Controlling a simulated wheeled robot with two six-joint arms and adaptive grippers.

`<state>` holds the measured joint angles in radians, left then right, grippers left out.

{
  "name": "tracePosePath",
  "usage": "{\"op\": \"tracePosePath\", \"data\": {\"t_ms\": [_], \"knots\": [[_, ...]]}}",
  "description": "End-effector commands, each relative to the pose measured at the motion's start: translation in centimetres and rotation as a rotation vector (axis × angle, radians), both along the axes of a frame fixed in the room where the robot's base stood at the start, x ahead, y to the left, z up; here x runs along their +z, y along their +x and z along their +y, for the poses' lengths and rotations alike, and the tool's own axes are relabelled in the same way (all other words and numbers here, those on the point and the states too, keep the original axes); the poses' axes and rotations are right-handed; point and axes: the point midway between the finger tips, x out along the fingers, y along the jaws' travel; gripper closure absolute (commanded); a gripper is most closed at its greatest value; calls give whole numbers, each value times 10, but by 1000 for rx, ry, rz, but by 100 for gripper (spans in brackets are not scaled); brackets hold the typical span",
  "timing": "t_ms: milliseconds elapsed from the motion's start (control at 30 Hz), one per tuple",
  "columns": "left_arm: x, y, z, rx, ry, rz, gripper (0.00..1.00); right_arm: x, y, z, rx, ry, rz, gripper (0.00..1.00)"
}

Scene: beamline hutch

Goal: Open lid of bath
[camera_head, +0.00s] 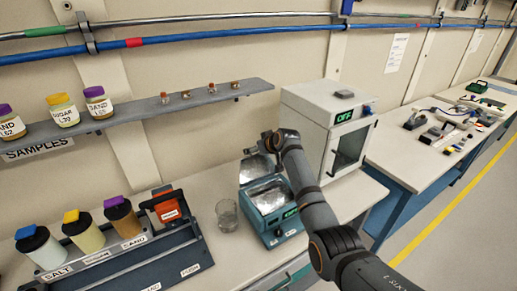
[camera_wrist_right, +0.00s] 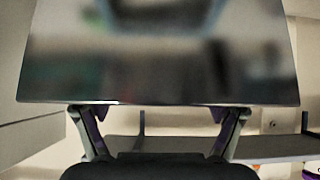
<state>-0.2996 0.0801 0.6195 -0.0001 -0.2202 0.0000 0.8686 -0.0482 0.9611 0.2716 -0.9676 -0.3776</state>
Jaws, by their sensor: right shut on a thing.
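The bath (camera_head: 284,225) is a small teal box with a green display on the bench, in the head view. Its shiny metal lid (camera_head: 256,169) stands raised at the back, so the bright inside of the bath shows. My right gripper (camera_head: 257,149) is at the lid's upper edge, partly hidden by its own arm. In the right wrist view, the lid (camera_wrist_right: 160,60) fills the upper part as a blurred reflective panel. There my right gripper (camera_wrist_right: 170,112) is shut on the lid at its near edge. My left gripper is in neither view.
A glass beaker (camera_head: 227,215) stands just left of the bath. A white oven (camera_head: 325,125) reading OFF stands behind right. A rack (camera_head: 150,255) with labelled jars is at left. A shelf (camera_head: 180,104) with small samples runs along the wall above.

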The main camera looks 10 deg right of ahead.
Motion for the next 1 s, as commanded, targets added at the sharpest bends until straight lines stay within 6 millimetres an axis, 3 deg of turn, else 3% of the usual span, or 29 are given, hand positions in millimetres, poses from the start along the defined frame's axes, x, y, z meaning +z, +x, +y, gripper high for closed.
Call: {"op": "tracePosePath", "data": {"t_ms": [33,200,233,300,700,1000], "knots": [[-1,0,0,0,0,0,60,-8,-3,2,4,2,16,74],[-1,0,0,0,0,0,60,-9,-3,3,4,1,18,74],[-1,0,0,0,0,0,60,-9,-3,3,4,1,18,15],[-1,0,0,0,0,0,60,-9,-3,2,4,1,18,8],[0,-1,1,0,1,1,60,0,-6,-1,1,1,7,8],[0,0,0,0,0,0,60,34,-47,-16,2,-1,7,8]]}}
